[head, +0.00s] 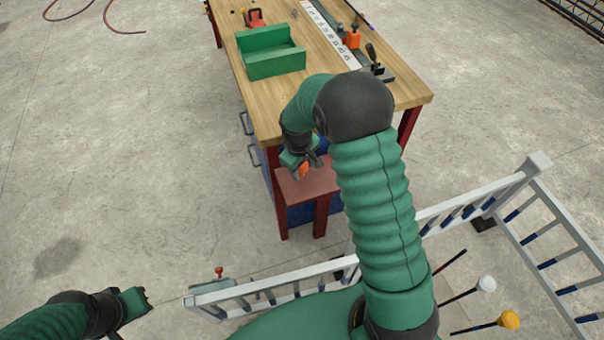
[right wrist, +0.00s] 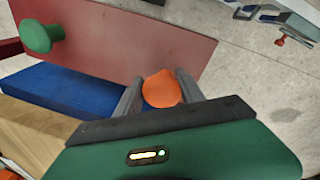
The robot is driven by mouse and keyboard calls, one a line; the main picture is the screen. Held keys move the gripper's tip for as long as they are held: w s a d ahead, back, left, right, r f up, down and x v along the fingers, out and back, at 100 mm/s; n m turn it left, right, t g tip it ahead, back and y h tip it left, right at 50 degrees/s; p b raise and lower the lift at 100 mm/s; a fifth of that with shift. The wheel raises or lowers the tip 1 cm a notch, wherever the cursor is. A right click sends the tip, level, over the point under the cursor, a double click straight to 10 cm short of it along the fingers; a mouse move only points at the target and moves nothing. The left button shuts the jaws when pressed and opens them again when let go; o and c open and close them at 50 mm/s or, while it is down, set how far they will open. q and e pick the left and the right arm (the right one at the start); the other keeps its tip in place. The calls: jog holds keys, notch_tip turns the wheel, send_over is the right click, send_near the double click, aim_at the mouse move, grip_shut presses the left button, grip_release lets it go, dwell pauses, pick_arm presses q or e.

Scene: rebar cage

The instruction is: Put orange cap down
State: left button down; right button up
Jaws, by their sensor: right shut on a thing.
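The orange cap (head: 304,171) is in my right gripper (head: 306,164) in the head view, in front of the small red shelf (head: 316,184) at the workbench's near end. In the right wrist view the orange cap (right wrist: 162,89) sits between the two grey fingers, with the red shelf (right wrist: 130,45) beyond it. I cannot tell whether the cap touches the shelf. A green mushroom-shaped piece (right wrist: 40,36) stands at the shelf's left in that view. My left gripper (head: 146,299) is at the lower left over the floor, with nothing visible in it; its finger opening is unclear.
The wooden workbench (head: 330,98) carries a green tray box (head: 276,68) and several tools. A grey railing (head: 440,215) runs between me and the bench. Rods with a white cap (head: 486,284) and a yellow cap (head: 509,320) stand lower right.

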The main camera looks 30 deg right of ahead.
aim_at(300, 182)
jog(key=f, duration=0.2)
jog(key=shift+a+f+b, duration=0.35)
jog(key=shift+a, duration=0.05)
jog(key=shift+a+f, duration=0.15)
jog(key=shift+f, duration=0.15)
jog(key=o, duration=1.4)
jog(key=shift+d, duration=0.35)
pick_arm(q)
jog(key=shift+a+f, duration=0.3)
jog(key=shift+f, duration=0.15)
pick_arm(e)
jog(key=shift+o, duration=0.3)
jog(key=shift+a, duration=0.1)
